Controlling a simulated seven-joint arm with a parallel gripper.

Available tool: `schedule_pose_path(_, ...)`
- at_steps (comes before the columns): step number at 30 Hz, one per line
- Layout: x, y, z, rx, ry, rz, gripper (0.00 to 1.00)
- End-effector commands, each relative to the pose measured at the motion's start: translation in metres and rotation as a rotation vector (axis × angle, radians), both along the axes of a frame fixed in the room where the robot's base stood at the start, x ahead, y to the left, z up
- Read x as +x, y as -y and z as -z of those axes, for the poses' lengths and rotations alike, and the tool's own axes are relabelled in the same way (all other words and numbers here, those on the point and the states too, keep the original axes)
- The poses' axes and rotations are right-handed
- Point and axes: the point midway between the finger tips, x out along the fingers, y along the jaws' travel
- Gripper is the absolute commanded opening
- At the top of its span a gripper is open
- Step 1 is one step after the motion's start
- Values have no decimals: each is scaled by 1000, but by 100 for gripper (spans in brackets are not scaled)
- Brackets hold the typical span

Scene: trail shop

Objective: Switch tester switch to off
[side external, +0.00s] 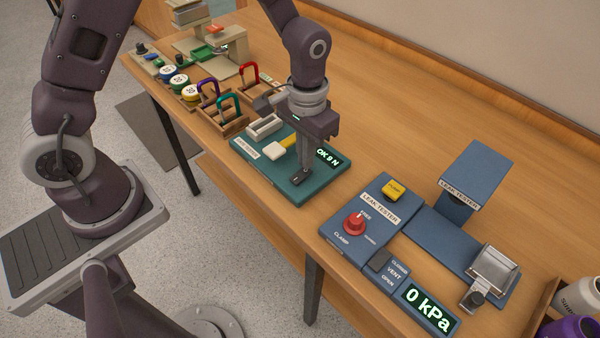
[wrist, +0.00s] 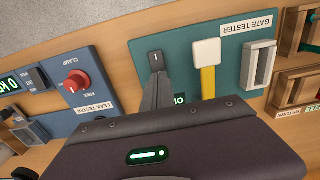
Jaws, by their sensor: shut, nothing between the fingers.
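The teal gate tester (side external: 258,172) lies on the bench, its display lit green with "OK 9 N" (side external: 330,157). In the wrist view the tester panel (wrist: 180,58) carries a small dark rocker switch (wrist: 156,58) with a light mark on it. My gripper (side external: 305,180) is shut and empty, pointing down over the panel's near right part. In the wrist view its fingertips (wrist: 157,78) are right at the switch; I cannot tell whether they touch it. The side view shows no clear switch; the fingers seem to cover it.
A white block on a yellow lever (wrist: 207,55) and a pale tray (side external: 265,127) sit beside the fingers on the tester. The blue leak tester (side external: 343,223) with a red knob (side external: 355,223) stands to the right. Padlocks (side external: 229,106) stand behind left. Bare bench lies behind.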

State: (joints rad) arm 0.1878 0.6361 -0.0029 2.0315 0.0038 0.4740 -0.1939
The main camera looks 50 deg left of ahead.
Motion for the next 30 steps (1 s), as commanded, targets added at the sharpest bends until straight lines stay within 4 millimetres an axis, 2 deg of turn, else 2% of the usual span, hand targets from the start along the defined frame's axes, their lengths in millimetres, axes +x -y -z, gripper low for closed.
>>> schedule_pose_path(30,0,0,15,0,0,0,0)
